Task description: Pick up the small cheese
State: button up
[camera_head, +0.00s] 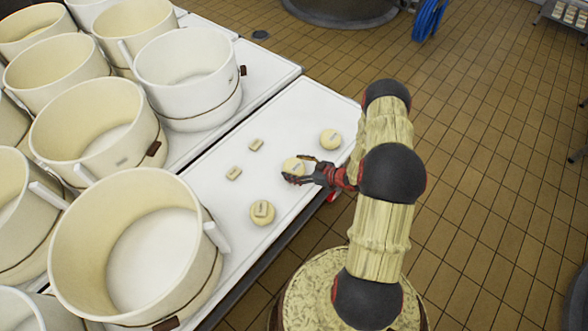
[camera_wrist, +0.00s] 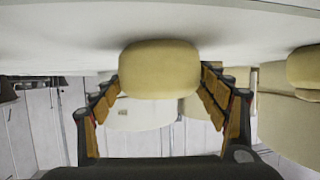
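A small round pale-yellow cheese (camera_head: 291,164) lies on the white table, partly hidden by my gripper (camera_head: 299,168). In the wrist view the cheese (camera_wrist: 159,68) is centred between the tips of my gripper (camera_wrist: 160,85), with one finger on each side. The fingers are spread about as wide as the cheese; contact is not clear. Two other round cheeses lie on the table, one towards the far right corner (camera_head: 330,138) and one nearer the front (camera_head: 262,211).
Several large cream vats (camera_head: 135,245) and a white vat (camera_head: 190,75) crowd the left side. The white table (camera_head: 215,150) has bare space around the cheeses. Its right edge is near my arm, with tiled floor (camera_head: 480,130) beyond. Another cheese (camera_wrist: 305,68) shows at the wrist view's right.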

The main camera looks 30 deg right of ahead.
aim_at(295, 165)
jog(key=c, duration=1)
jog(key=shift+c, duration=0.4)
jog(key=shift+r, duration=0.1)
jog(key=shift+r, duration=0.5)
notch_tip(295, 165, up, 2)
jog(key=shift+r+p, duration=0.25)
jog(key=shift+p, duration=0.45)
jog(key=s+d+r+p, duration=0.1)
jog(key=s+r+p, duration=0.1)
jog(key=s+r, duration=0.2)
jog(key=s+d+r+p, duration=0.1)
jog(key=s+r+p, duration=0.2)
jog(key=s, duration=0.7)
notch_tip(295, 165, up, 2)
jog(key=shift+r, duration=0.2)
